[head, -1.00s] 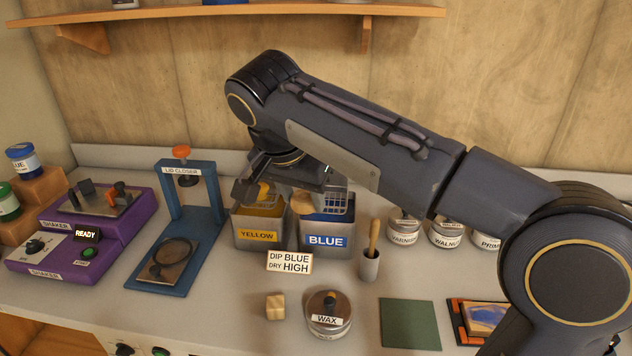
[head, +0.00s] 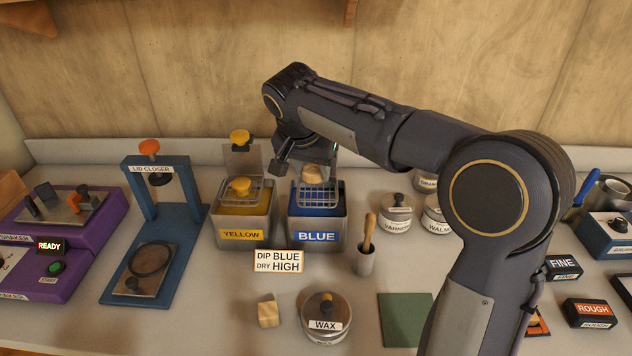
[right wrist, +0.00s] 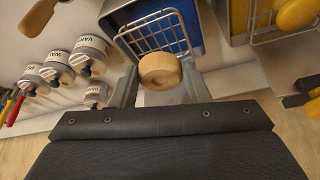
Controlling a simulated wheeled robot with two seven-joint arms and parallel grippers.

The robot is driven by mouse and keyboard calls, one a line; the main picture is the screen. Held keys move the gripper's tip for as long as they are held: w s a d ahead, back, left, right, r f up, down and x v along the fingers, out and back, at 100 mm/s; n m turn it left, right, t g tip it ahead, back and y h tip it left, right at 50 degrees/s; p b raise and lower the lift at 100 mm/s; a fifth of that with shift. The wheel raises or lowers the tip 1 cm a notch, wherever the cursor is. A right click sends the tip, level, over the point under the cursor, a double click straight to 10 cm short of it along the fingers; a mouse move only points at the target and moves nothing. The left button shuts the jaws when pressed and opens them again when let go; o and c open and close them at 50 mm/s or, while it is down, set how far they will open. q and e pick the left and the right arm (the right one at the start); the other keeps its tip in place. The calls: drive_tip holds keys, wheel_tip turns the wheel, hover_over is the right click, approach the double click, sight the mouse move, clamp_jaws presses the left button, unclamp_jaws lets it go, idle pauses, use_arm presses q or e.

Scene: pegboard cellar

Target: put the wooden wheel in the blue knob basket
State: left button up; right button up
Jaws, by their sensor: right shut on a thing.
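The wooden wheel (head: 312,174) is a small pale round piece held just above the blue knob basket. My right gripper (right wrist: 160,82) is shut on the wheel (right wrist: 160,70), with one finger on each side. The blue knob basket (head: 318,196) is a wire basket at the top of the grey tank labelled BLUE (head: 318,229). In the right wrist view the basket's wire grid (right wrist: 152,32) lies right beside the wheel; whether they touch I cannot tell. The basket's knob is hidden or out of sight. My left gripper is not in view.
The YELLOW tank (head: 243,233) with its yellow-knobbed basket (head: 241,187) stands close on the left. A brush cup (head: 365,262) and varnish tin (head: 396,212) are to the right. A DIP BLUE sign (head: 279,261), wood block (head: 268,314) and wax tin (head: 326,325) stand in front.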

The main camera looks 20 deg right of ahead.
sight(316, 196)
drive_tip(key=shift+w+d+f, duration=0.35)
drive_tip(key=shift+d+f, duration=0.1)
drive_tip(key=shift+f, duration=0.25)
drive_tip(key=x, duration=0.3)
drive_tip(key=shift+s+f, duration=0.15)
drive_tip(key=shift+s, duration=0.05)
drive_tip(key=shift+f, duration=0.45)
drive_tip(key=shift+f, duration=0.1)
drive_tip(key=shift+f, duration=0.15)
drive_tip(key=o, duration=0.7)
drive_tip(key=shift+o, duration=0.2)
